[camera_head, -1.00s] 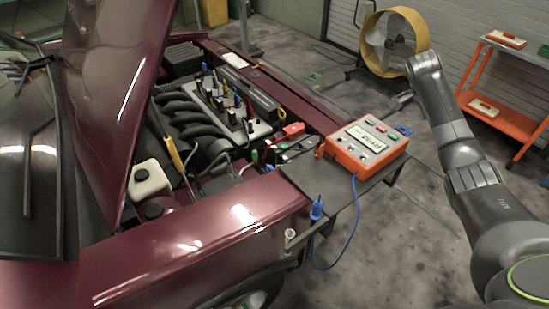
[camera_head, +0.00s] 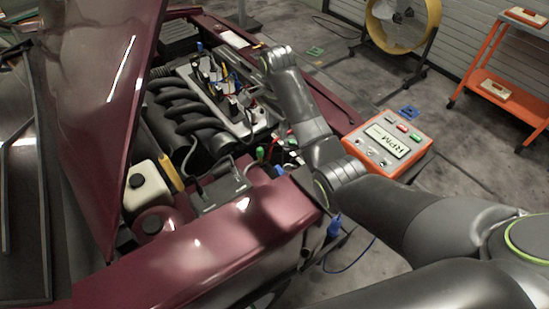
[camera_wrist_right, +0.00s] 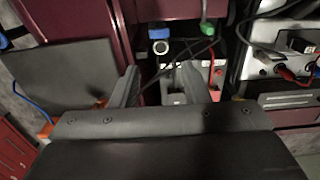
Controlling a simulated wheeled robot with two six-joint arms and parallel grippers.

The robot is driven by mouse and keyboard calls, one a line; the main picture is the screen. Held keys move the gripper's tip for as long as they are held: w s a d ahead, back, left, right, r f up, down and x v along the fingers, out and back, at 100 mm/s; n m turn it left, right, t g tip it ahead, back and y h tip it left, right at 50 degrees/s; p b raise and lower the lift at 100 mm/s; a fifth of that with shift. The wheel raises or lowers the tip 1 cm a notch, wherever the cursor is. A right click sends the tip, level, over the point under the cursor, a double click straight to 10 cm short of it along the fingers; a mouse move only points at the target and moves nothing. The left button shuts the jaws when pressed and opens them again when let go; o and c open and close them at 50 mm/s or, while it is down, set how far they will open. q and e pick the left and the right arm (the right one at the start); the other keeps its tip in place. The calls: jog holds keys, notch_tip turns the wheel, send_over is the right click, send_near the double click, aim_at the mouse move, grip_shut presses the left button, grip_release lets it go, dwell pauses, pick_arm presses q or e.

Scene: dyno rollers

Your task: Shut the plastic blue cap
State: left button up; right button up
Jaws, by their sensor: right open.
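The blue cap (camera_head: 279,171) shows near the front of the engine bay, left of my right arm. In the right wrist view the blue cap (camera_wrist_right: 158,33) sits at the edge of a pale round neck (camera_wrist_right: 162,47) with a dark centre, so it looks raised off it. My right gripper (camera_wrist_right: 160,76) is open and empty. The cap lies beyond its fingertips, roughly in line with the gap between them, with no contact visible. In the head view my arm hides the right gripper. My left gripper is not in view.
A battery (camera_wrist_right: 216,73) with red parts is beside the right finger. A green knob (camera_wrist_right: 208,29) stands near the cap. The orange RPM box (camera_head: 405,172) is right of my arm. The raised maroon hood (camera_head: 105,110) is at left. A blue plug (camera_head: 333,228) hangs at the front.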

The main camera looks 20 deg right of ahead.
aim_at(277, 168)
notch_tip(277, 168, down, 16)
jog(key=shift+s+f+b, duration=0.1)
jog(key=shift+s+b, duration=0.05)
jog(key=shift+b, duration=1)
jog(key=shift+f, duration=0.45)
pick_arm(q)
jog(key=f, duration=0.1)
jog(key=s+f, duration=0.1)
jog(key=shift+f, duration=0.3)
pick_arm(e)
jog(key=shift+c, duration=0.4)
grip_shut()
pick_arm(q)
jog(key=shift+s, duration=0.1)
pick_arm(e)
jog(key=shift+d, duration=0.1)
